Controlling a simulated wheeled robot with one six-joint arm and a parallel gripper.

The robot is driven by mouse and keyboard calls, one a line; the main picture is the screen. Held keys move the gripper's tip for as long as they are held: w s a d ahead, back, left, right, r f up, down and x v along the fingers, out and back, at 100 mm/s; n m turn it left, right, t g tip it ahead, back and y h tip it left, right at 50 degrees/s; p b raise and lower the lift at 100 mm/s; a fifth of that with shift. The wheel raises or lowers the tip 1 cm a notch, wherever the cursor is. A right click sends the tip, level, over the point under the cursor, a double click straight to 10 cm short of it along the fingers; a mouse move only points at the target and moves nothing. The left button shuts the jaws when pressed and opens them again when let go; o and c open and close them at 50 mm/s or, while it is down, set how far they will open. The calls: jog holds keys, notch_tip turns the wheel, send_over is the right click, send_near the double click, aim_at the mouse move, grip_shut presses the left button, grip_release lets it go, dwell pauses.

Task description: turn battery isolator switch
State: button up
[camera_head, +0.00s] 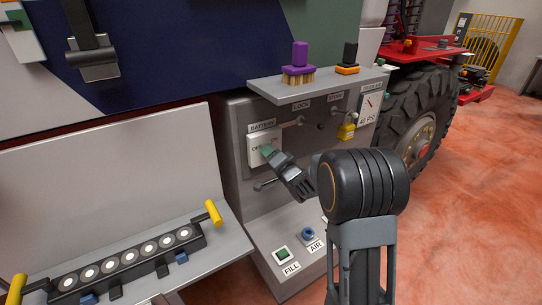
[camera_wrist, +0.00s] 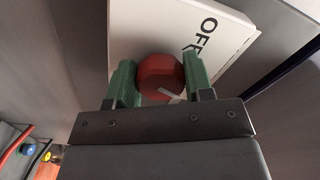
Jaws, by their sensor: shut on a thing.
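The battery isolator switch has a white plate (camera_head: 256,147) under a BATTERY label on the grey panel. Its red knob (camera_wrist: 161,77) shows in the wrist view with a pale pointer mark at its lower right. My gripper (camera_head: 268,152) reaches the plate from the lower right. In the wrist view the green fingers of my gripper (camera_wrist: 159,82) sit on both sides of the red knob, shut on it. Part of the plate's lettering shows beside the knob; the rest is hidden. In the head view the fingers hide the knob.
A shelf (camera_head: 320,80) above holds a purple brush (camera_head: 299,62) and an orange-black brush (camera_head: 348,58). A yellow padlock (camera_head: 346,131) hangs right of the switch. A light bar with yellow handles (camera_head: 125,262) lies at left.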

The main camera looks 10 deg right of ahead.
jog(key=shift+r+m, duration=0.1)
jog(key=shift+m, duration=1)
jog(key=o, duration=0.9)
jog(key=shift+s, duration=0.1)
jog(key=b+v, duration=0.1)
jog(key=v, duration=1.2)
jog(key=shift+s+d+b, duration=0.15)
jog(key=shift+s+b, duration=0.1)
jog(key=shift+b, duration=0.15)
